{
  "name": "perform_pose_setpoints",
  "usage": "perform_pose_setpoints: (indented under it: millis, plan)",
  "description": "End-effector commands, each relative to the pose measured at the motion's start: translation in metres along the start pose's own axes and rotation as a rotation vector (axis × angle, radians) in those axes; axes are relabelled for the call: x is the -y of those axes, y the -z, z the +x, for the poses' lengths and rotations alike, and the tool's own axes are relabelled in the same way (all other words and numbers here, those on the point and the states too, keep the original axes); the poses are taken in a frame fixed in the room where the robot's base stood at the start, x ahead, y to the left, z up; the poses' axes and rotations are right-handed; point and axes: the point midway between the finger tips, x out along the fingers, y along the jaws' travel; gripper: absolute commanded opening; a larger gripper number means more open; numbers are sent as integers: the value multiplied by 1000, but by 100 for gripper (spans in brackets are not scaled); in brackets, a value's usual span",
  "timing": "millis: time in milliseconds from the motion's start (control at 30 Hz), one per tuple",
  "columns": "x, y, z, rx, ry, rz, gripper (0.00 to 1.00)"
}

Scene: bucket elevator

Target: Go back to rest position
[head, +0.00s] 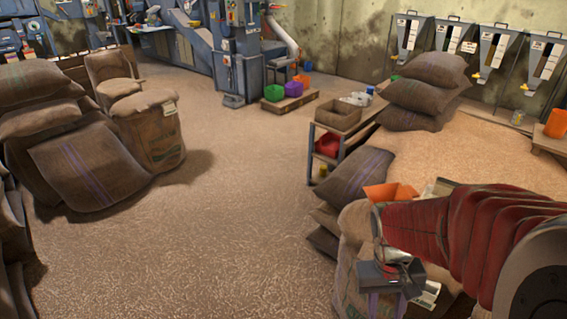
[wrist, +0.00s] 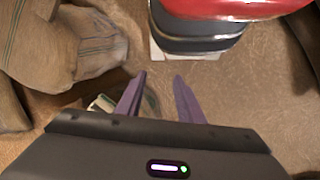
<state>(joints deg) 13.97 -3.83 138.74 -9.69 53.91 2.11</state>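My arm in its red ribbed sleeve reaches in from the right edge of the head view. A small pale round thing (wrist: 101,103) shows beside the left finger, partly hidden by the gripper body.
More sacks (head: 88,165) stand at left. A grain heap (head: 480,145) lies at back right. The middle floor is clear.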

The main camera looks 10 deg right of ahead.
Motion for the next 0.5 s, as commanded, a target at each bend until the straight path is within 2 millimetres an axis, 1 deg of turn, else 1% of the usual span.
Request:
perform_pose_setpoints:
  millis: [33, 267, 500]
  plan:
    - [5, 1, -10, -37, 8, -6, 34]
    - [26, 1, -46, -178, 52, -23, 34]
    - [47, -5, -83, -321, 96, -35, 34]
